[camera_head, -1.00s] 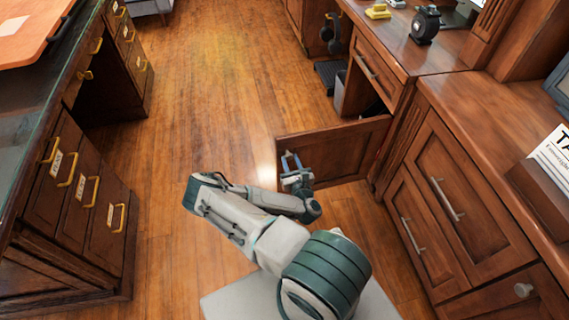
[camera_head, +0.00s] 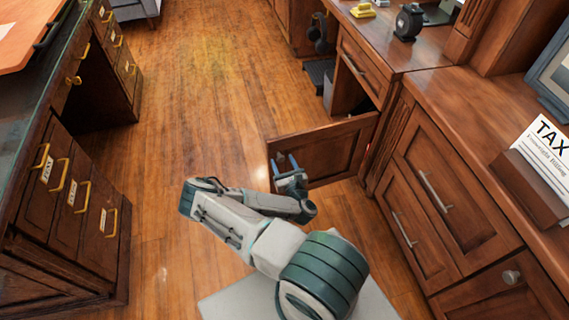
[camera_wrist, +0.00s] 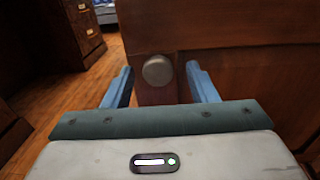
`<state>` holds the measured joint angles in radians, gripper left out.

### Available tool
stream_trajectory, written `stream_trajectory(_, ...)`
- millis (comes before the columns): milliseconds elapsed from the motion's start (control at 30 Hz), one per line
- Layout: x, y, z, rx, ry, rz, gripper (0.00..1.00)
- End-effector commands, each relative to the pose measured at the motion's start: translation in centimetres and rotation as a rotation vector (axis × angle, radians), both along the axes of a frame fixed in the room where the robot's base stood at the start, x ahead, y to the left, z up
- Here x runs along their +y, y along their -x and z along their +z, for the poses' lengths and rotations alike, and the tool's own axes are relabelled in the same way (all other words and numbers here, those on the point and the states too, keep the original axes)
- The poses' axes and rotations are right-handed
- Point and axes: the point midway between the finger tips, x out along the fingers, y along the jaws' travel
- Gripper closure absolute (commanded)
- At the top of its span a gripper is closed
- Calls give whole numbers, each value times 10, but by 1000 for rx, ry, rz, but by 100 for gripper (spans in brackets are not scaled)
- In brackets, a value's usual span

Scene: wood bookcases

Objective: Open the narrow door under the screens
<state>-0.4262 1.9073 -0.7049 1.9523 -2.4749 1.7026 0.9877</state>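The narrow door (camera_head: 335,152) is a dark wood panel standing swung out from the desk's front, over the floor. Behind it the compartment under the drawer is partly in view. My gripper (camera_head: 286,163) is at the door's free left end, on the near face. In the wrist view, the blue fingers of my gripper (camera_wrist: 160,88) are spread wide apart. A round grey knob (camera_wrist: 157,70) on the door shows between and just beyond them. The fingers do not close on it; whether one touches the door is unclear.
A drawer unit with brass handles (camera_head: 75,195) stands at left. Wood floor (camera_head: 215,85) is clear between it and the door. Cabinets (camera_head: 440,195) line the right side; a tape dispenser (camera_head: 408,22) and TAX box (camera_head: 545,160) are on top.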

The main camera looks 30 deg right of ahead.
Motion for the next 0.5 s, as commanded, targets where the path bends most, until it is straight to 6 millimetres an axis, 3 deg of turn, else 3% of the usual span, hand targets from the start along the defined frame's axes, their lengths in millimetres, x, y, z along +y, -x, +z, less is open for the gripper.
stream_trajectory(233,4,20,0,3,0,0,47)
stream_trajectory(500,13,81,1,5,1,-5,47)
